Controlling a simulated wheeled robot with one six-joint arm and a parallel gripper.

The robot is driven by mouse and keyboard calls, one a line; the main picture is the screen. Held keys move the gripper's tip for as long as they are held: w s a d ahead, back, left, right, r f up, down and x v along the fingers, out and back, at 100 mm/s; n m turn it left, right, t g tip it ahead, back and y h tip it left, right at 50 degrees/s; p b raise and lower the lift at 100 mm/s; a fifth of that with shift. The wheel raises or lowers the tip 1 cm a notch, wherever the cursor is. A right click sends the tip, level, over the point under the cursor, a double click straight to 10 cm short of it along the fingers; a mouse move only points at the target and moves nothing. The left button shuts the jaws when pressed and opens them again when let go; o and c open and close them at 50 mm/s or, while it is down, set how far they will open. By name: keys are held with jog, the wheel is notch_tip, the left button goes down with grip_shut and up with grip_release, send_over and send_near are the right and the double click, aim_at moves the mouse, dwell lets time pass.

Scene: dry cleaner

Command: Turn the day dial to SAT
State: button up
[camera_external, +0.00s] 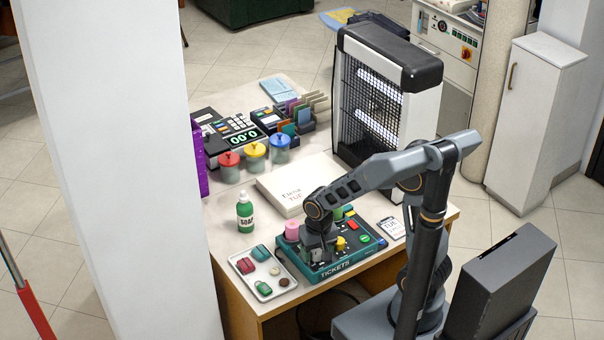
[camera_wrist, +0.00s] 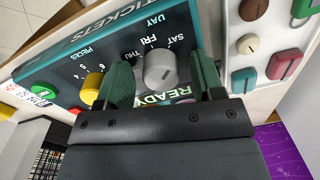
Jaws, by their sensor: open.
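The teal ticket machine (camera_external: 352,262) sits at the front of the counter, and its panel (camera_wrist: 120,48) fills much of the wrist view. The grey round day dial (camera_wrist: 160,68) is on that panel, with THU, FRI and SAT printed around it. A faint pale mark shows on the dial's face, but I cannot tell for sure which day it points to. My gripper (camera_wrist: 165,82) is open, with one green finger on each side of the dial. I cannot tell whether the fingers touch it. In the external view my gripper (camera_external: 318,246) hides the dial.
A yellow knob (camera_wrist: 92,86) marked PIECES is left of my fingers in the wrist view. A tray (camera_external: 262,291) with several coloured pieces lies left of the machine. A soap bottle (camera_external: 245,212), a white box (camera_external: 285,188) and a price card (camera_external: 391,228) stand close by.

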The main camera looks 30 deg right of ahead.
aim_at(319, 252)
jog(key=c, duration=0.9)
jog(key=shift+n, duration=0.6)
jog(key=shift+c, duration=0.2)
jog(key=o, duration=0.9)
jog(key=shift+o, duration=0.2)
notch_tip(319, 252, up, 14)
jog(key=p, duration=0.1)
jog(key=shift+d, duration=0.25)
jog(key=shift+p, duration=0.3)
